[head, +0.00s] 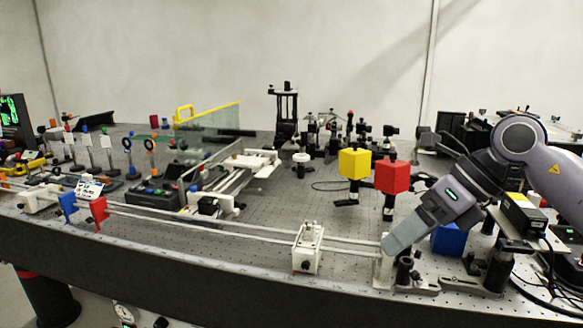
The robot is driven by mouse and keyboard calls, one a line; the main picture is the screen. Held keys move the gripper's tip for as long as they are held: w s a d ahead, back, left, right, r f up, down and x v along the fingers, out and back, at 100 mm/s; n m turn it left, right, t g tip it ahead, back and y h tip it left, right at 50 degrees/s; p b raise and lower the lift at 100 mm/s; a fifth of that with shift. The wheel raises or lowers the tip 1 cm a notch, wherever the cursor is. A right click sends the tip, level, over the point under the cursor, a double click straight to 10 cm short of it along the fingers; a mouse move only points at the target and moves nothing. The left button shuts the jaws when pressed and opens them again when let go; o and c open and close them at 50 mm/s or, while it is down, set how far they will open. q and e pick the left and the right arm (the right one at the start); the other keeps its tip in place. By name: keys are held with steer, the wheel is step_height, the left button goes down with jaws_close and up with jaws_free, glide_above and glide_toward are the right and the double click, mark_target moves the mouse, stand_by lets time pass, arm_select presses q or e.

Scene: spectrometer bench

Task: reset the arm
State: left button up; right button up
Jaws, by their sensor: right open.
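My right arm comes in from the right, and its grey gripper (398,240) points down and left over the front right of the optical bench (270,225). The gripper is open, seen from the side, and I see nothing held in it. Its tip is close to a white post at the right end of a long white rail (190,221); I cannot tell whether they touch. A blue box (449,239) shows partly hidden behind the arm. My left gripper is not in view.
A yellow cube (355,163) and a red cube (391,176) stand on posts left of my right arm. A white carriage (307,248) sits on the rail. Dark mounts and cables (500,264) crowd the right end. The bench middle has bare room.

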steer(key=s+a+f+m+y+p, duration=0.1)
steer(key=s+a+f+m+y, duration=0.15)
steer(key=a+y, duration=0.4)
steer(key=s+a+f+m+y, duration=0.1)
steer(key=s+a+m+y, duration=0.25)
steer(key=a+y, duration=0.3)
steer(key=d+f+m+t+h+p, duration=0.1)
steer(key=d+f+m+t+h, duration=0.45)
steer(key=m, duration=0.75)
steer(key=d+f+m+t+h+p, duration=0.1)
steer(key=d+f+m+t+h, duration=0.2)
steer(key=f+m+t+h, duration=0.6)
steer(key=s+d+f+m+g+h, duration=0.1)
steer(key=s+d+f+m+g, duration=0.2)
steer(key=s+f+m, duration=0.4)
steer(key=s+d+f+m+g+h, duration=0.2)
steer(key=s+f+m, duration=0.5)
steer(key=f, duration=0.4)
steer(key=shift+s+d+f+g+p, duration=0.15)
steer(key=shift+s+d+g+p, duration=0.25)
steer(key=shift+s+d, duration=0.35)
steer(key=shift+w+d, duration=0.1)
